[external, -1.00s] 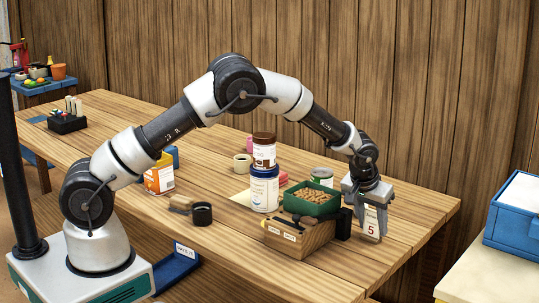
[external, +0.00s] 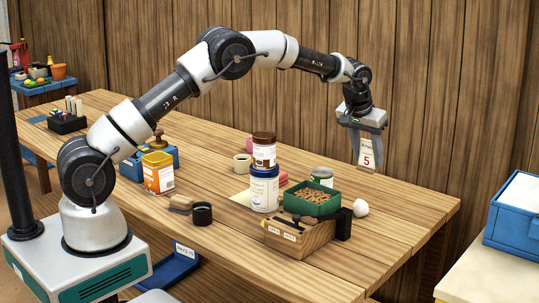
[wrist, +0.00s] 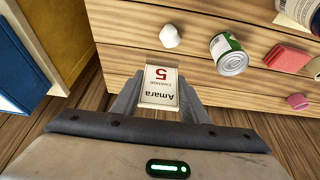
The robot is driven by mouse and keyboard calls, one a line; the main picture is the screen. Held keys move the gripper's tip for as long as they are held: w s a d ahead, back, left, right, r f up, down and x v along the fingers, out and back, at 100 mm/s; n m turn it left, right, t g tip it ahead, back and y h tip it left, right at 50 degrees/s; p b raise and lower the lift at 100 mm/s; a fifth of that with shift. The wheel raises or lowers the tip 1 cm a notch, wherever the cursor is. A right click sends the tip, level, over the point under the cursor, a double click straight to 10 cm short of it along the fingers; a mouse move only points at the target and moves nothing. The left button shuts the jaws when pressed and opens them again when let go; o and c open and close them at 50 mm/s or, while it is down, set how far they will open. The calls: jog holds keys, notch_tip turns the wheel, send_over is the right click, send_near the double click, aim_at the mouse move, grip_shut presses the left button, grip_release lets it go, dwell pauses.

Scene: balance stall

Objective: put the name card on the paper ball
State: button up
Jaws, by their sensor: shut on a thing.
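The name card (external: 368,155) is white with a red 5 and hangs upright below my gripper (external: 364,140). My gripper is shut on the card and holds it in the air above the right end of the table. In the wrist view, the card (wrist: 160,86) reads "Amara" and "5 CHANGE" and sits between the two fingers (wrist: 158,102). The paper ball (external: 360,207) is a small white crumpled lump on the table, below the card and a little to its left. It also shows in the wrist view (wrist: 170,36), beyond the card. Nothing rests on it.
A black block (external: 344,224) and a wooden box (external: 300,238) with a green tray (external: 336,203) stand left of the ball. A green can (external: 321,177) is behind them. Stacked jars (external: 264,190) stand farther left. The table right of the ball is clear.

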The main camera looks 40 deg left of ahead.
jog(key=shift+w+a+r, duration=0.3)
jog(key=shift+w+a, duration=0.15)
jog(key=shift+a, duration=0.25)
jog(key=shift+w+a+f, duration=0.15)
jog(key=shift+f, duration=0.1)
notch_tip(320, 180, down, 9)
jog(key=shift+f, duration=0.2)
jog(key=shift+f, duration=0.15)
jog(key=o, duration=1.1)
jog(key=shift+c, duration=0.2)
